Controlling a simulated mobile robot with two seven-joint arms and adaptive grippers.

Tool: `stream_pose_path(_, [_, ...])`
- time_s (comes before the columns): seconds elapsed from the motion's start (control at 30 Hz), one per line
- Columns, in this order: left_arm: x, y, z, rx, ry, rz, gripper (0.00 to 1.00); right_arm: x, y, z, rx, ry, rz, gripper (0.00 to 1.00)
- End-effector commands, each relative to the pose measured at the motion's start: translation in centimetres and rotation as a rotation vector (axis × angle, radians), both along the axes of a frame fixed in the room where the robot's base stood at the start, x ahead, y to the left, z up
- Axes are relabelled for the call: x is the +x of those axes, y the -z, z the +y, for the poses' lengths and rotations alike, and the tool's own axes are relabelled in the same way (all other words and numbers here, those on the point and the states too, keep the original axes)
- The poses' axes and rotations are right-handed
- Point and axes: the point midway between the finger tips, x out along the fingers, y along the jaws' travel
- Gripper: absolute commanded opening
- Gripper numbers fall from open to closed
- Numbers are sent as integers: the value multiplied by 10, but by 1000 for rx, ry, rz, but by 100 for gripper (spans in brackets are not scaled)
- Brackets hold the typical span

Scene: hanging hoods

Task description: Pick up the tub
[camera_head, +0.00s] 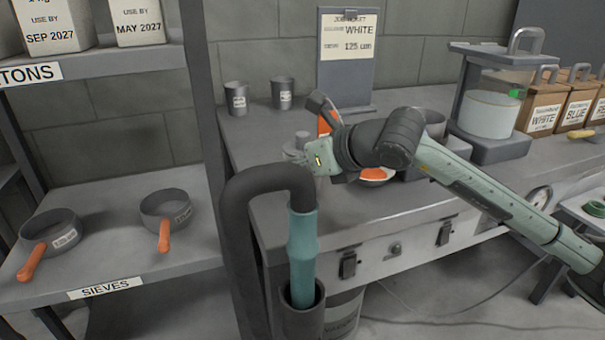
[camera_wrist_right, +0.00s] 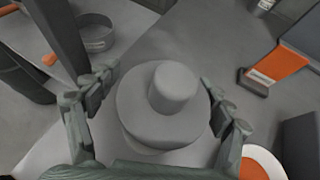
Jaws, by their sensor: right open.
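A grey round lidded thing with a thick knob on top, which I take for the tub, stands on the bench; its body (camera_wrist_right: 135,112) shows in the right wrist view. In the head view its knob (camera_head: 299,141) shows behind my right gripper (camera_head: 308,161), which hides most of it. In the wrist view my right gripper (camera_wrist_right: 160,92) is open, with one finger at each side of the tub. The left finger looks close to its side; I cannot tell whether either touches. No label on the tub shows. My left gripper is not in view.
An orange and dark stand (camera_head: 323,118) and an orange-and-white dish (camera_head: 376,176) are close by the gripper. A bent black hose (camera_head: 240,190) with a teal section rises in front on the left. Two grey cups (camera_head: 282,93) and a job ticket board (camera_head: 346,60) stand behind.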

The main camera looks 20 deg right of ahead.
Motion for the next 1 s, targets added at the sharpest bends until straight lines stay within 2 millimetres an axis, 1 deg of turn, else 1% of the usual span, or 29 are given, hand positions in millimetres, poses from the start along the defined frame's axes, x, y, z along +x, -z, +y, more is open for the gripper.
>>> stream_pose_path(0.1, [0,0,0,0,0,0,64,0,0,0,0,0,0,81])
stream_pose_path(0.47, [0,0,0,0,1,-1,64,0,0,0,0,0,0,36])
stream_pose_path(0.67, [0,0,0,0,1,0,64,0,-1,0,0,0,-2,36])
stream_pose_path(0.77, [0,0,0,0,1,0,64,0,-5,0,0,0,-4,35])
stream_pose_path(0.87, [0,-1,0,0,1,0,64,0,-18,0,2,0,-7,35])
stream_pose_path(1.0, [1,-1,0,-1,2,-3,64,1,-47,0,2,0,-9,35])
